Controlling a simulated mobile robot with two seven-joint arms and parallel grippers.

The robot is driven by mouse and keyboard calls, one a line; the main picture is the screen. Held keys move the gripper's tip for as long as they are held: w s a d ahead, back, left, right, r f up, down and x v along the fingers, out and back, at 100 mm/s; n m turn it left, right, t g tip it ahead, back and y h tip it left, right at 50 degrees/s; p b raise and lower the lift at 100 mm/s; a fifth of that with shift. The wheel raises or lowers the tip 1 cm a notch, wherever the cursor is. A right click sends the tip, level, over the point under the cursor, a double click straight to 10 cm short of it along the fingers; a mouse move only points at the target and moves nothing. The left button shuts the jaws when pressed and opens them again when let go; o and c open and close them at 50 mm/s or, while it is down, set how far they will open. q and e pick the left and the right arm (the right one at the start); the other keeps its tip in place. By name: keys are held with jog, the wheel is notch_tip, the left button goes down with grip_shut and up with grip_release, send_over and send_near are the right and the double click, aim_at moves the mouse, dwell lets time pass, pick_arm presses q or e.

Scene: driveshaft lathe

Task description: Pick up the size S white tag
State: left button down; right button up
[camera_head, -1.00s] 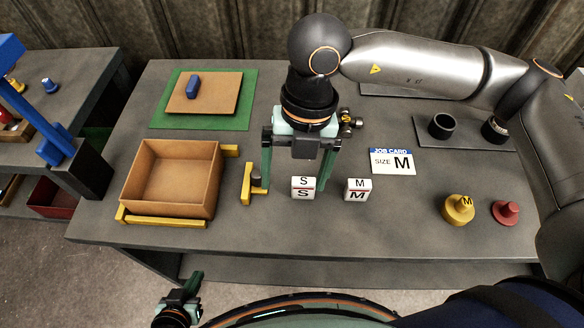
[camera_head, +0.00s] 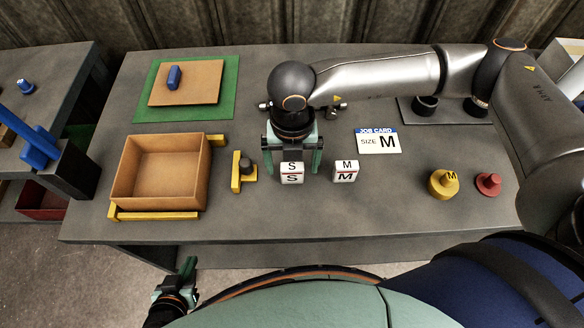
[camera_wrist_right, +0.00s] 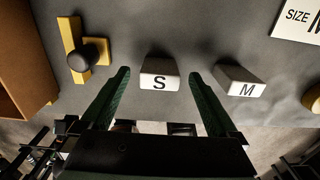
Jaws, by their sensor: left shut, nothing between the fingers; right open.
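The size S white tag (camera_head: 291,173) is a small white block marked S, standing on the grey table. In the right wrist view the S tag (camera_wrist_right: 159,80) sits between and just beyond the fingertips. My right gripper (camera_head: 292,167) is open, pointing down, with one finger on each side of the S tag; whether the fingers touch it I cannot tell. In the right wrist view my right gripper (camera_wrist_right: 158,75) shows both green fingers spread and empty. My left gripper (camera_head: 188,270) is low at the front, off the table, shut and empty.
A white M tag (camera_head: 345,171) stands close right of the right gripper. A yellow bracket with a dark knob (camera_head: 243,172) is close left, beside an orange-brown tray (camera_head: 118,185). A job card reading size M (camera_head: 378,141) lies behind. Yellow (camera_head: 442,184) and red (camera_head: 488,184) pieces stand at right.

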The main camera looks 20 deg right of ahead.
jog(key=shift+f, duration=0.95)
jog(key=shift+c, duration=0.2)
jog(key=c, duration=1.4)
jog(key=shift+r, duration=0.2)
